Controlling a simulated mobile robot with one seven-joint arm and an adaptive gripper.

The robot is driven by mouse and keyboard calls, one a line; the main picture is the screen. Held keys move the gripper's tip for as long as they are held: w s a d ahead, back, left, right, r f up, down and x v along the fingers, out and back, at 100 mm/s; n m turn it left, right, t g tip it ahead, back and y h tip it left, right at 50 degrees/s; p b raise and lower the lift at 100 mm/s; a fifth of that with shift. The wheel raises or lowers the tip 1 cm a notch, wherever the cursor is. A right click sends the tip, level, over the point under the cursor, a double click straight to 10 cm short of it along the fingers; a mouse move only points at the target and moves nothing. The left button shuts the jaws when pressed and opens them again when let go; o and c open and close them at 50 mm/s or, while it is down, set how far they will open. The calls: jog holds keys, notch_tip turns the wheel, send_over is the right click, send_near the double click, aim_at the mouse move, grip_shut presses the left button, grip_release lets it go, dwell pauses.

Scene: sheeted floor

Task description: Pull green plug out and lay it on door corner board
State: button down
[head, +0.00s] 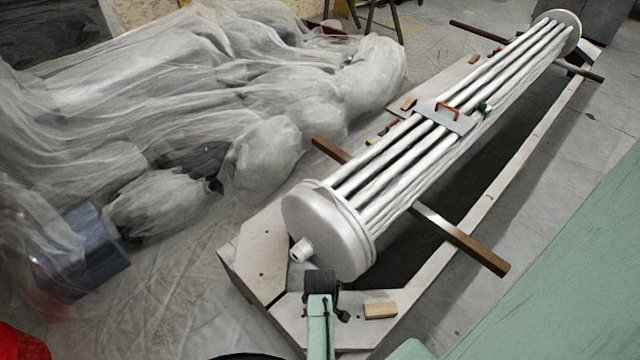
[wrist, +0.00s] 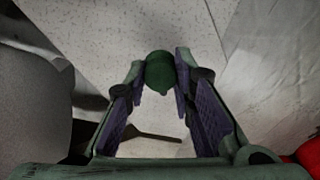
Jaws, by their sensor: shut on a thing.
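My gripper (head: 321,284) is at the near end of the metal tube bundle, above the pale board (head: 252,262) at the frame's near corner. In the wrist view, my gripper (wrist: 160,85) is shut on the green plug (wrist: 160,70), with a purple-padded finger on each side. The plug is dark green with a rounded body and a small tip. In the head view I cannot make the plug out at my gripper. The pale surface below it shows a dark elongated mark. I cannot tell the plug's height above the board.
The tube bundle's round end plate (head: 325,235) with a short stub (head: 301,250) stands just beyond my gripper. A small wooden block (head: 380,310) lies to its right. A brown bar (head: 460,240) sticks out right. Plastic-sheeted objects (head: 200,100) fill the left.

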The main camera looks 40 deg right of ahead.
jog(key=shift+f, duration=0.5)
jog(key=c, duration=1.3)
grip_release()
jog(key=shift+r, duration=0.1)
notch_tip(320, 180, up, 12)
